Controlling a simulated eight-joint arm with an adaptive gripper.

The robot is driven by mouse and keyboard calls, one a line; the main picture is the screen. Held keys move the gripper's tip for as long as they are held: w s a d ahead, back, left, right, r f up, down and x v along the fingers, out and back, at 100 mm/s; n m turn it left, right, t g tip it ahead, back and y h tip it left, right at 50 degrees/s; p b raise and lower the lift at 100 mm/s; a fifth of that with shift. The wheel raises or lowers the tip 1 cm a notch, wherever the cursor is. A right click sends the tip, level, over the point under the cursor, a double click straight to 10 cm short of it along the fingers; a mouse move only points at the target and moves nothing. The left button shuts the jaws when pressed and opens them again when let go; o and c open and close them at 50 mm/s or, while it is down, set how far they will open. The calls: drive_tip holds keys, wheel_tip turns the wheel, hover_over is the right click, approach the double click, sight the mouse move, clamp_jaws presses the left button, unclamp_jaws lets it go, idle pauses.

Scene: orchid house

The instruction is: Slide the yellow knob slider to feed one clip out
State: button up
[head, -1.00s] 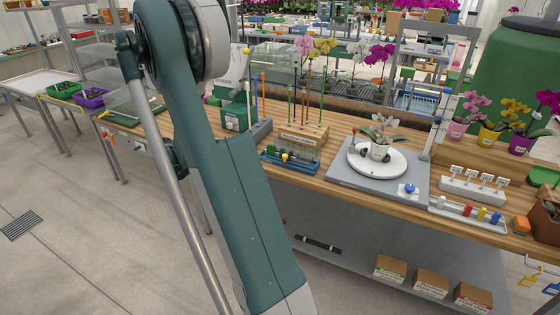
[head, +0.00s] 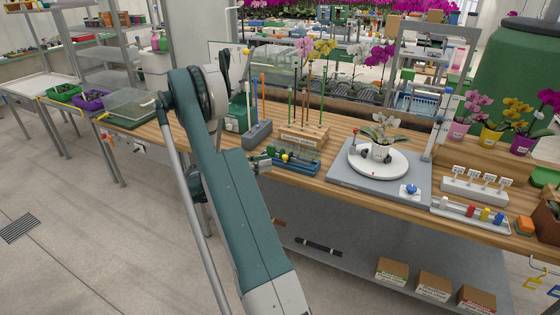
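The yellow knob (head: 285,157) is a small bright spot on the blue and dark-green clip feeder (head: 301,169) near the front edge of the wooden bench. Single clips are too small to make out. My arm (head: 236,205) stands left of the feeder, its elbow (head: 195,98) raised over the bench's left part. A small dark grey-green shape at the feeder's left end may be my gripper (head: 260,161), close to the feeder and left of the yellow knob. Its fingers are too small and too covered by the arm to tell open from shut.
A wooden block with several stakes (head: 305,136) stands behind the feeder. A grey block holding rods (head: 257,134) is behind and left. A white turntable (head: 378,162) with a potted white orchid is to the right. Bare bench (head: 335,140) lies between feeder and turntable.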

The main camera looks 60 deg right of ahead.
drive_tip(key=shift+s, duration=0.1)
idle(0.3)
drive_tip(key=shift+b+x, duration=0.8)
drive_tip(key=shift+x, duration=3)
clamp_jaws()
drive_tip(key=w, duration=0.6)
drive_tip(key=shift+w, duration=0.25)
unclamp_jaws()
